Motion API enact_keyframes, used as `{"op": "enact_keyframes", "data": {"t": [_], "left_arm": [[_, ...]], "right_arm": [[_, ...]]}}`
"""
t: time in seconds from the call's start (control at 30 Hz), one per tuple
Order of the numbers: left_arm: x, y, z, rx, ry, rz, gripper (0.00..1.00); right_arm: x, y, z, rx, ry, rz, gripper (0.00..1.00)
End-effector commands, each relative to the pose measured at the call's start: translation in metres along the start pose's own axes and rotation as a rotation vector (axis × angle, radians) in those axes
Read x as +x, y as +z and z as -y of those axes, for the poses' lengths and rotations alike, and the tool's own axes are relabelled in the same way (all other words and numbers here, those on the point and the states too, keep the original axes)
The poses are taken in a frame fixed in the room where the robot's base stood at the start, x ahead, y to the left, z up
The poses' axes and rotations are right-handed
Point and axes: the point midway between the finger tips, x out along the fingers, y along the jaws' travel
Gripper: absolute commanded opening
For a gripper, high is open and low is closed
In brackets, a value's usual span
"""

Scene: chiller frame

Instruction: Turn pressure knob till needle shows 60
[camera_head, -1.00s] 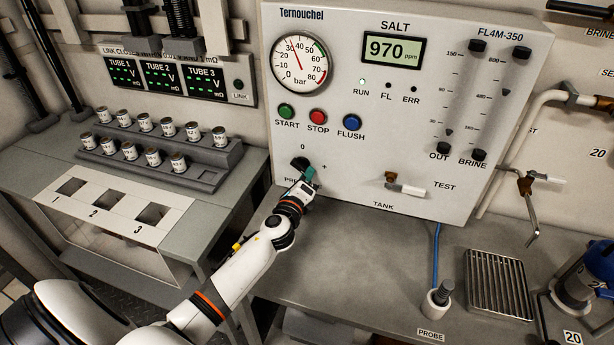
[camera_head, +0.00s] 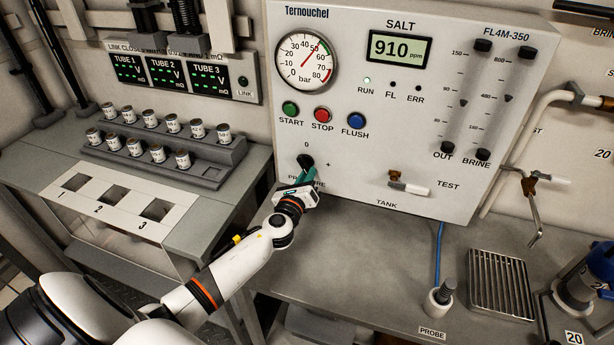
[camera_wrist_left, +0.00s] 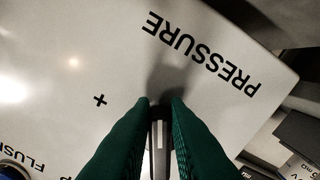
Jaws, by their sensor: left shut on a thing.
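The black pressure knob (camera_head: 305,161) is on the lower left of the white panel, below the START and STOP buttons. My left gripper (camera_head: 304,175) is shut on it from the front, its green fingers partly covering the PRESSURE label. In the left wrist view the green fingers (camera_wrist_left: 160,108) close on the knob's grey-black grip (camera_wrist_left: 159,132); the rest of the knob is hidden. The round pressure gauge (camera_head: 306,60) above is marked in bar. Its red needle points up and right, at about 50. My right gripper is not in view.
The salt display (camera_head: 400,49) reads 910 ppm and the RUN light is green. A test tap (camera_head: 408,186) sticks out right of the knob. A probe holder (camera_head: 438,300) and drain grate (camera_head: 502,282) are on the bench. A rack of small vials (camera_head: 160,150) stands left.

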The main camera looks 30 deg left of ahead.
Motion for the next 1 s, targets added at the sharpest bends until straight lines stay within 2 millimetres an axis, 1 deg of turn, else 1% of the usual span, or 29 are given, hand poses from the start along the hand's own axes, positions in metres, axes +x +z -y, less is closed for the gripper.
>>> {"op": "enact_keyframes", "data": {"t": [0.23,0.27,0.3,0.37,0.4,0.67,0.77,0.87,1.0], "left_arm": [[0.000,0.001,0.001,-0.001,-0.001,0.001,0.00],[0.000,0.001,0.001,-0.001,-0.001,0.001,0.18],[0.000,0.001,0.001,-0.001,-0.001,0.001,0.24],[0.000,0.001,0.000,-0.001,-0.001,0.001,0.34],[0.000,0.001,0.000,-0.001,-0.001,0.001,0.36],[-0.001,0.000,0.000,-0.002,0.000,0.000,0.36],[-0.007,0.001,0.000,-0.002,0.001,0.001,0.36],[-0.021,0.002,0.001,-0.001,0.001,0.002,0.36],[-0.050,0.002,0.002,0.000,0.000,0.003,0.36]], "right_arm": [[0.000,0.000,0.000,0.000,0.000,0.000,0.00],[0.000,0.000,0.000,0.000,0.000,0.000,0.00],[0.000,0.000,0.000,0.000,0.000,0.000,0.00],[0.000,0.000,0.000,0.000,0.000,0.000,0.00],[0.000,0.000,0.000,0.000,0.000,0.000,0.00],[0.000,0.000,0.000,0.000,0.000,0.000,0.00],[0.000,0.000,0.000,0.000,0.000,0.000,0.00],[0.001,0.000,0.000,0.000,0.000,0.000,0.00],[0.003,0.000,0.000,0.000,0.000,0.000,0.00]]}}
